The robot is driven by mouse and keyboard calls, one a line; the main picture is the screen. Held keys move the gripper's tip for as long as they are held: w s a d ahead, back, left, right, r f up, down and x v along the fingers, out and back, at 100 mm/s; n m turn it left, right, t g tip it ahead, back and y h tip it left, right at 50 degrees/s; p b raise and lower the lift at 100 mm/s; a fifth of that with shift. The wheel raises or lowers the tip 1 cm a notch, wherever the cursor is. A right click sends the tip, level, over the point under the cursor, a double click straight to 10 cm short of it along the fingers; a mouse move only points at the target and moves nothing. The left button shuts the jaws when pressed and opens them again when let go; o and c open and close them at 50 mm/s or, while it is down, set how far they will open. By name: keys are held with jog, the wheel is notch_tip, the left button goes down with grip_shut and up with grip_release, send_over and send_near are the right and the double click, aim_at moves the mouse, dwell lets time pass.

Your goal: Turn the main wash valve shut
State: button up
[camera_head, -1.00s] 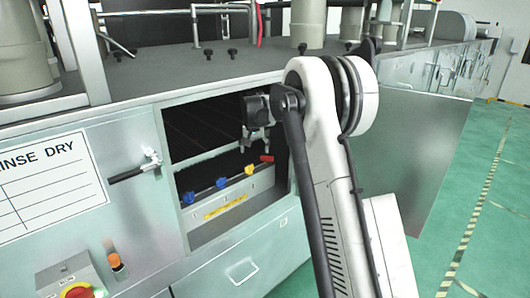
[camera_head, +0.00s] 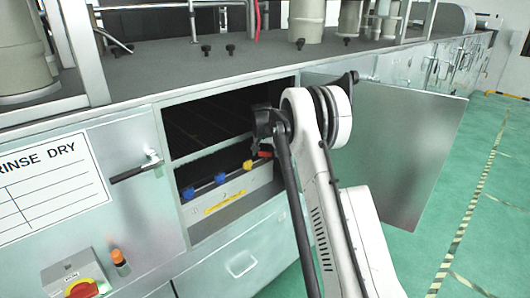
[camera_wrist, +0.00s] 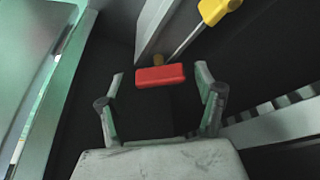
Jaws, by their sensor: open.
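A row of valves sits inside the open cabinet bay: two blue handles (camera_head: 188,194) (camera_head: 220,179), a yellow handle (camera_head: 247,165) and a red handle (camera_head: 265,154) at the right end. I cannot read which one is the main wash valve. In the wrist view the red handle (camera_wrist: 160,76) lies crosswise between the tips of my gripper (camera_wrist: 160,70), with a gap on each side. My gripper is open and holds nothing. The yellow handle (camera_wrist: 215,10) shows at the top right, on a thin stem. In the head view my gripper is small and partly hidden by my arm.
The bay's frame and shelf edge (camera_head: 212,147) border the valves. An open door panel (camera_head: 395,150) stands to the right of my arm. A yellow label (camera_head: 225,203) is below the valves. Left are a latch handle (camera_head: 137,172) and a red rotary switch (camera_head: 84,289).

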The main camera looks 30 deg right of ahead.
jog(key=c, duration=1.2)
jog(key=shift+o, duration=0.2)
jog(key=shift+f, duration=0.1)
jog(key=m+h+b, duration=0.1)
jog(key=m+b, duration=0.1)
jog(key=shift+w+a+m+g, duration=0.1)
jog(key=shift+m+g, duration=0.3)
jog(key=m+b, duration=0.1)
jog(key=m, duration=0.1)
jog(key=m+g+b, duration=0.1)
jog(key=m, duration=0.1)
jog(key=shift+m+g+h, duration=0.3)
jog(key=shift+m+h, duration=0.1)
jog(key=shift+b, duration=0.3)
jog(key=o, duration=1.2)
jog(key=shift+c, duration=0.2)
